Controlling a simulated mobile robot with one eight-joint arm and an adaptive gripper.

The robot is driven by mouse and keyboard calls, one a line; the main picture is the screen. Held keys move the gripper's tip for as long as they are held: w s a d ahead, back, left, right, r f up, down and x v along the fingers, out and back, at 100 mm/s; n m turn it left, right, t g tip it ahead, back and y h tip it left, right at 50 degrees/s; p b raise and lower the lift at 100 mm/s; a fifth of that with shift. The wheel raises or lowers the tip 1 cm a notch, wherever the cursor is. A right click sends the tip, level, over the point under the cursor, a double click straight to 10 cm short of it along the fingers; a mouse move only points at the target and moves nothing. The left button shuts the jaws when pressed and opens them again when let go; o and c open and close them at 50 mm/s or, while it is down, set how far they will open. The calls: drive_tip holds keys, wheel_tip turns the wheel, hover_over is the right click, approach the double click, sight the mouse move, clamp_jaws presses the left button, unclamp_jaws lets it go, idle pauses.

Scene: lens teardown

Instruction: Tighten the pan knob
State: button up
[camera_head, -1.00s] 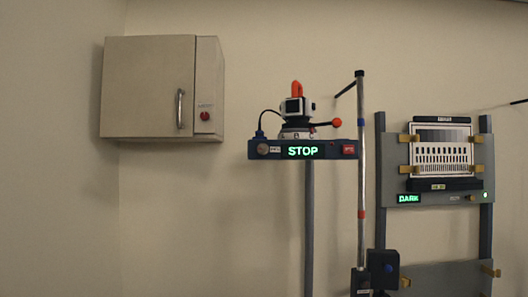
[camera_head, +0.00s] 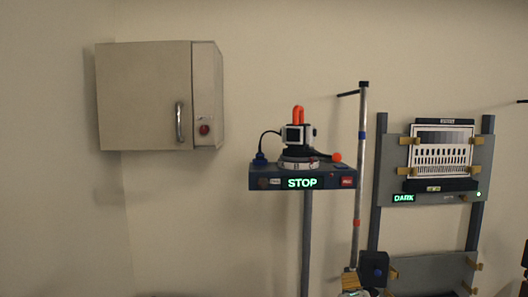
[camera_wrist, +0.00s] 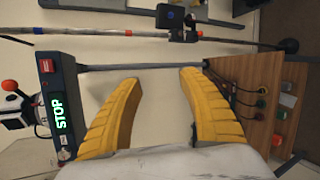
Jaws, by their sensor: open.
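A white and black camera (camera_head: 297,135) with an orange top sits on a round pan base (camera_head: 298,163) on a dark blue box (camera_head: 263,170). A red-orange ball knob (camera_head: 337,157) sticks out to the right of the base. Which part is the pan knob is not labelled legibly. A green STOP display (camera_head: 302,183) is on the box front. In the wrist view the box (camera_wrist: 69,80) and the red ball (camera_wrist: 9,85) lie at the left, turned sideways. My gripper (camera_wrist: 160,80) is open and empty, with yellow ridged fingers, apart from the box.
A banded pole (camera_head: 361,190) stands right of the box, with a dark block (camera_head: 374,268) low beside it. A rack with a test chart (camera_head: 443,150) and DARK display is at the right. A wall cabinet (camera_head: 145,97) hangs left. A wooden bench (camera_wrist: 245,90) with cables shows in the wrist view.

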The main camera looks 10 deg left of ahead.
drive_tip(key=w+a+r+n+t+y+p, duration=0.1)
drive_tip(key=w+a+r+n+p, duration=0.1)
drive_tip(key=a+r+n+p, duration=0.3)
drive_tip(key=w+a+r+n+t+y+p, duration=0.1)
drive_tip(key=w+a+r+n, duration=0.2)
drive_tip(key=r, duration=0.4)
drive_tip(key=n+t+y+p, duration=0.25)
drive_tip(key=n+p, duration=0.25)
drive_tip(key=n, duration=0.3)
approach(264, 182)
drive_tip(key=shift+y, duration=0.35)
drive_tip(key=w, duration=0.6)
drive_tip(key=w+a+p, duration=0.1)
drive_tip(key=w, duration=0.3)
drive_tip(key=shift+s, duration=0.1)
clamp_jaws()
